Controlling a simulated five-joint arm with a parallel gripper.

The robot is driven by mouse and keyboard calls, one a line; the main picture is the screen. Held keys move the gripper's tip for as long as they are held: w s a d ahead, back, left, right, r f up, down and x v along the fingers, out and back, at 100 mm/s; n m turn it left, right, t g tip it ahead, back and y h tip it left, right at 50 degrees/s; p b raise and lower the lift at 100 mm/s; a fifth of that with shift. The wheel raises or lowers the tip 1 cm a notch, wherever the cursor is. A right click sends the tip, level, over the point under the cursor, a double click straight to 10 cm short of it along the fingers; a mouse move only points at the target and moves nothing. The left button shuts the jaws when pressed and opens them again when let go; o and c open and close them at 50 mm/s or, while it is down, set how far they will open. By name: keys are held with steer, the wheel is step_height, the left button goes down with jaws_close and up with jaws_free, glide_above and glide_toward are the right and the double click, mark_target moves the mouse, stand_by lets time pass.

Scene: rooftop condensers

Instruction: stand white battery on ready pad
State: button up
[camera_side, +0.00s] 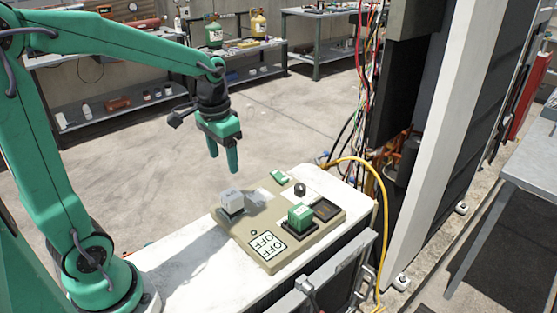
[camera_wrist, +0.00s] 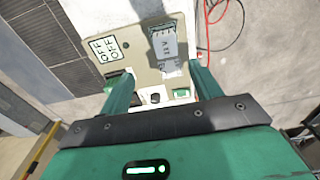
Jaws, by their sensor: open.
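The white battery (camera_side: 231,201) stands at the left end of the beige board, on a dark base. My gripper (camera_side: 224,165) is open and empty in the air above the board's far left side, fingers down and clear of the battery. In the wrist view my gripper (camera_wrist: 160,74) has its fingers well apart. A green battery (camera_side: 300,214) stands in a dark holder to the right. A dark rectangular recess (camera_side: 327,208) beside it looks empty. I cannot tell which spot is the ready pad.
The board (camera_side: 247,238) lies on a white bench top (camera_side: 165,268). It carries an OFF label (camera_side: 266,246), a black knob (camera_side: 299,189) and a small green piece (camera_side: 278,177) at its far edge. A yellow cable (camera_side: 380,205) and an open cabinet bound the right side.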

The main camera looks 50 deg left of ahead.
steer(key=s+d+r+t, duration=0.4)
steer(key=s+d+r, duration=0.1)
steer(key=s, duration=0.5)
steer(key=shift+s+d+t, duration=0.2)
steer(key=shift+d+t, duration=0.2)
steer(key=shift+d, duration=0.15)
stand_by(0.8)
